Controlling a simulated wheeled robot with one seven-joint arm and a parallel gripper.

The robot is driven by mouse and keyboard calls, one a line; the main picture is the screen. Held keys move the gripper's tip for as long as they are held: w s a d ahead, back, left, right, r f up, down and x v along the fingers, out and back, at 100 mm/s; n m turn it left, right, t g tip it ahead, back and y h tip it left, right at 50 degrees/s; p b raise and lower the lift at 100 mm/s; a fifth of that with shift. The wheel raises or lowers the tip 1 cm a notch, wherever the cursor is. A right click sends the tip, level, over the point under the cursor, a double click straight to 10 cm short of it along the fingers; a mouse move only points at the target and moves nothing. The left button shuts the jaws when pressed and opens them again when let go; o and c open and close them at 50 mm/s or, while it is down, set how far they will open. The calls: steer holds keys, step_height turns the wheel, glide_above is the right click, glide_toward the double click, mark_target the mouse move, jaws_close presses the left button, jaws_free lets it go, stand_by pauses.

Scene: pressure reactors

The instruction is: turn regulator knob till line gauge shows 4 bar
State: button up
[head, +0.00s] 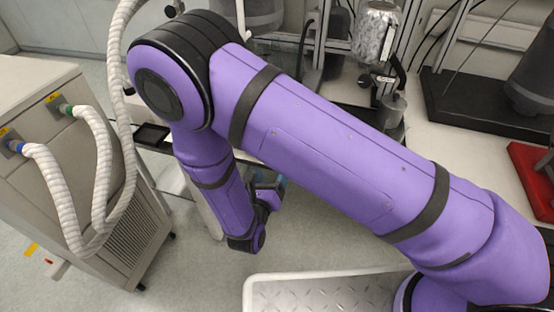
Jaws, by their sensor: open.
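I cannot make out the regulator knob or the line gauge in the head view; my purple arm covers much of the middle. My gripper (278,186) is only partly in view, a small dark shape at the end of my folded wrist, just below my long arm link. It is open, and I see nothing held in it. Its fingertips are largely hidden. A foil-wrapped vessel (374,32) stands on the bench at the back, with metal fittings (388,84) below it, well apart from my gripper.
A grey cabinet unit (75,160) with white ribbed hoses (68,190) stands at the left. The pale bench (450,150) runs along the back right, with a black base (480,105) and a red tray (533,180). Floor (195,265) is clear between cabinet and robot.

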steer(key=x, duration=0.7)
steer(key=shift+w+d, duration=0.1)
steer(key=shift+w, duration=0.05)
steer(key=c, duration=0.9)
